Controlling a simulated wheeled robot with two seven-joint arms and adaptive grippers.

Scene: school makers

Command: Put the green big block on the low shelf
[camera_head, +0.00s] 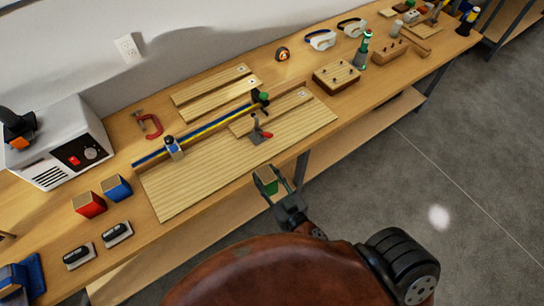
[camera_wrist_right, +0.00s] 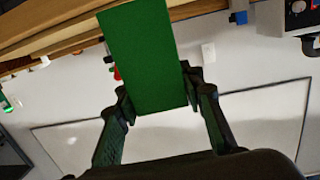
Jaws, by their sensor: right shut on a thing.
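The green big block (camera_head: 266,180) is between the fingers of my right gripper (camera_head: 274,186), just off the front edge of the bench. In the right wrist view the green block (camera_wrist_right: 145,58) fills the upper middle, with the fingers of my right gripper (camera_wrist_right: 157,95) closed on its two sides. The low shelf (camera_head: 365,131) is a wooden board under the bench top, running along its front. Its left part also shows past my arm. The block is apart from the shelf in the picture's depth as far as I can tell. My left gripper is out of view.
The wooden bench top (camera_head: 160,240) overhangs the shelf. On it are a red block (camera_head: 89,205), a blue block (camera_head: 117,188), a clamp on a long bar, boards, safety goggles (camera_head: 320,39) and a white machine (camera_head: 62,145). A bench leg (camera_head: 301,168) stands near the gripper. The floor is clear.

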